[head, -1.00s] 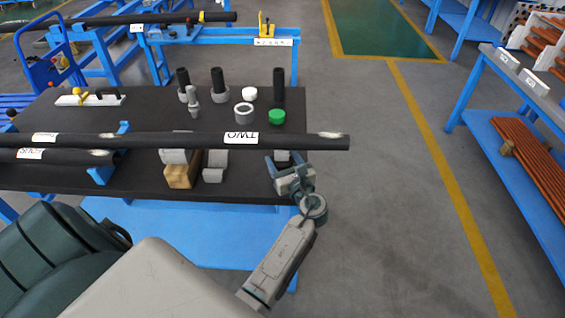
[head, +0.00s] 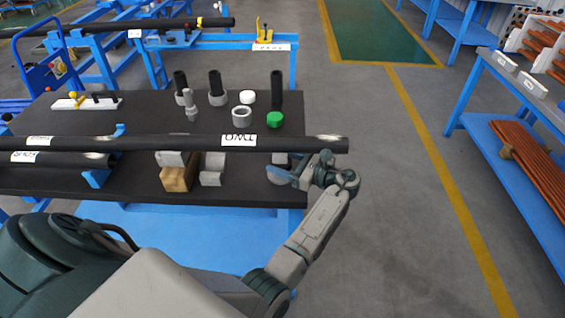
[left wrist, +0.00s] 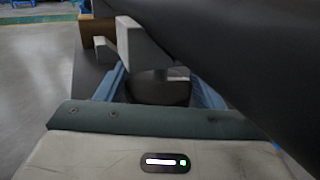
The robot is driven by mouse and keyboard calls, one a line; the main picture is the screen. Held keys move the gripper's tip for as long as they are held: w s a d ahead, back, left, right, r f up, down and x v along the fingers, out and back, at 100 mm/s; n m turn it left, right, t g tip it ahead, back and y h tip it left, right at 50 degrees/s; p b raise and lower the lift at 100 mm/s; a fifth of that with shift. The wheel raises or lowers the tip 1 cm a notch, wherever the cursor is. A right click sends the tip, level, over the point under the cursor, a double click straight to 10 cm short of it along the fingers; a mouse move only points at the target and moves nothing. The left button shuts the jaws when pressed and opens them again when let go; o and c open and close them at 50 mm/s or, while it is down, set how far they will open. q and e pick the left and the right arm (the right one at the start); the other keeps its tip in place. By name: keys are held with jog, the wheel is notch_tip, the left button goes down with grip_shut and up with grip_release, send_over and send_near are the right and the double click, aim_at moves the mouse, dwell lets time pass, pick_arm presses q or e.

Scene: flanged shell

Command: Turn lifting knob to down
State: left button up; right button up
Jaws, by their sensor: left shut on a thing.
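A round dark knob-like part (left wrist: 158,88) sits between the blue fingers of my left gripper in the left wrist view. The gripper (head: 279,176) is shut on it, just below the right end of the long black pipe (head: 180,144), at the table's right front edge. In the head view the wrist and the pipe hide the knob, and I cannot read its position or any marking. A grey block (head: 280,158) shows partly under the pipe by the gripper. My right gripper is not in view.
The pipe passes close over my gripper; it fills the upper right of the wrist view (left wrist: 235,50). A grey block (head: 213,170) and a wooden block (head: 178,179) stand left of it on the black table (head: 130,180).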

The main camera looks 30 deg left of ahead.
pick_arm(q)
jog(key=shift+g, duration=0.3)
jog(key=o, duration=0.9)
jog(key=shift+o, duration=0.2)
